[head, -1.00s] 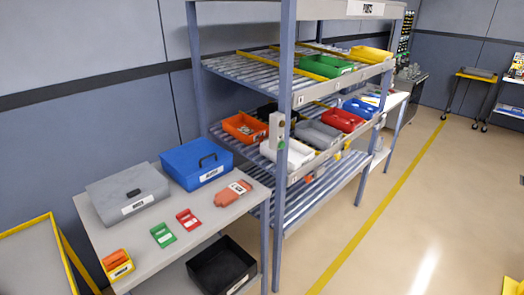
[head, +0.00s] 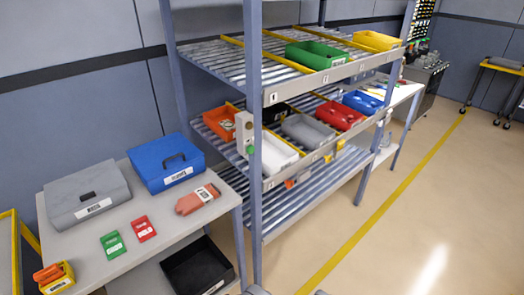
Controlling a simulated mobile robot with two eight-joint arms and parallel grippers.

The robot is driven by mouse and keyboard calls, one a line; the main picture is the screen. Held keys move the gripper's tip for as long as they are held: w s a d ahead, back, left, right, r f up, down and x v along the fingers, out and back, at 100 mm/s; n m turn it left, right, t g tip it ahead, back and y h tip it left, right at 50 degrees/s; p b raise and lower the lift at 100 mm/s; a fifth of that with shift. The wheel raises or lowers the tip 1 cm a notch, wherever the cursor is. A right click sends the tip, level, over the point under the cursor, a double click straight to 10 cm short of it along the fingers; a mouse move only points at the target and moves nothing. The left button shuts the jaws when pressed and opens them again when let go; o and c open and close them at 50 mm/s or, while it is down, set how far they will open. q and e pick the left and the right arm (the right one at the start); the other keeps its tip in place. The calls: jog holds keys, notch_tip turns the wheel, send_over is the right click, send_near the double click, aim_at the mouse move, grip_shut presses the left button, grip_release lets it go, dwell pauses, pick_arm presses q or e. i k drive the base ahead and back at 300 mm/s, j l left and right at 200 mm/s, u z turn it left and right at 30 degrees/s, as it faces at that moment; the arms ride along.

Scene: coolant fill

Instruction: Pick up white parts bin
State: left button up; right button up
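The white parts bin (head: 276,155) sits on the middle level of the roller rack, close to its left front post. The post and a small grey box with a green button hide part of its left end. An orange bin stands to its left and a grey bin to its right. Neither of my grippers can be made out. Only small grey bits, perhaps of my own body, show at the bottom edge.
The rack's front post (head: 252,200) stands just before the bins. A grey bin (head: 308,129), red bin (head: 341,115) and orange bin (head: 221,122) share the level. A side table (head: 165,215) with cases stands at left. The floor (head: 415,225) at right is clear.

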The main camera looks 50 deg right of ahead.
aim_at(277, 156)
jog(key=k+l+u, duration=0.15)
jog(key=l, duration=0.4)
jog(key=l+u, duration=0.1)
jog(key=l, duration=0.45)
jog(key=k+l, duration=0.1)
jog(key=l, duration=0.65)
jog(key=k+l, duration=0.15)
jog(key=l, duration=1.25)
jog(key=i+l, duration=0.15)
jog(key=i, duration=0.15)
jog(key=u, duration=0.05)
